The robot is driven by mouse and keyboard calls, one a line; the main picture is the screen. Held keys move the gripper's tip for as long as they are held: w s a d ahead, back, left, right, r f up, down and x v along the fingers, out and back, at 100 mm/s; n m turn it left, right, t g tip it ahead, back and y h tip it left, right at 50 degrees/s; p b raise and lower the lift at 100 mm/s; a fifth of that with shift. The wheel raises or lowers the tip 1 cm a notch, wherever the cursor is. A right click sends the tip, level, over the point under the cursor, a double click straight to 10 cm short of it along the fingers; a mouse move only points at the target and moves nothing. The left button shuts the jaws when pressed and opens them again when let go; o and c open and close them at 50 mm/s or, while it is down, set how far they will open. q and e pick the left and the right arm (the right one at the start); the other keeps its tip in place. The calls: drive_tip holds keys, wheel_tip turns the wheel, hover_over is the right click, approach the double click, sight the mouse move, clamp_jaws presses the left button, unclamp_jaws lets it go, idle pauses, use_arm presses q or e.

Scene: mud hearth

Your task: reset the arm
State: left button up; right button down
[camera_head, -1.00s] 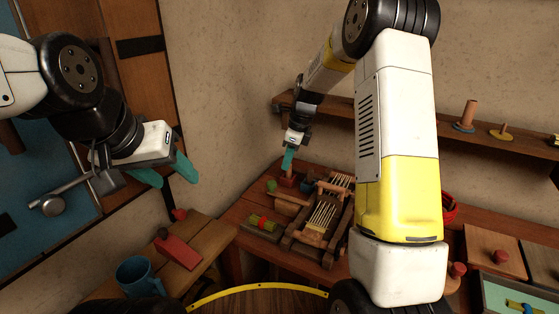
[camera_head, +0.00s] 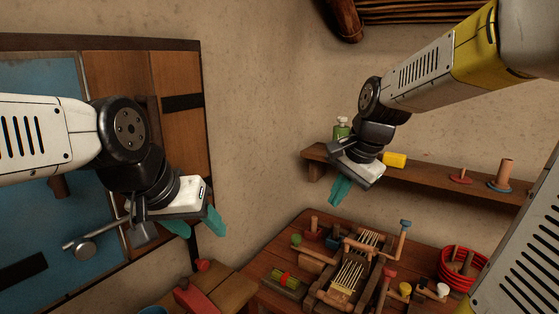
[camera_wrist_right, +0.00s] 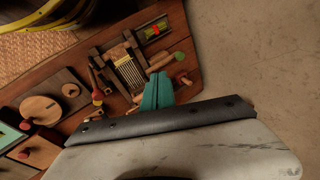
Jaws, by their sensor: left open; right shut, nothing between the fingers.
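My left gripper (camera_head: 196,225) is in the left of the head view, in front of the wooden wall panel. Its two teal fingers are apart, with nothing between them. My right gripper (camera_head: 340,190) is held in the air before the shelf and above the workbench, teal fingers pointing down and left. In the right wrist view its fingers (camera_wrist_right: 156,94) are together and hold nothing. The right forearm comes in from the upper right.
A shelf (camera_head: 435,180) on the back wall carries a green bottle (camera_head: 341,130), a yellow block (camera_head: 395,160) and pegs. Below, a workbench (camera_head: 315,222) holds a wooden frame device (camera_head: 347,278), a red basket (camera_head: 460,265) and small items. A small bench (camera_head: 233,291) stands lower left.

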drive_tip(key=s+d+r+n+t, duration=0.1)
drive_tip(key=s+n+t, duration=0.1)
drive_tip(key=s+n, duration=0.7)
drive_tip(key=shift+s+n, duration=0.3)
drive_tip(key=shift+s, duration=2.1)
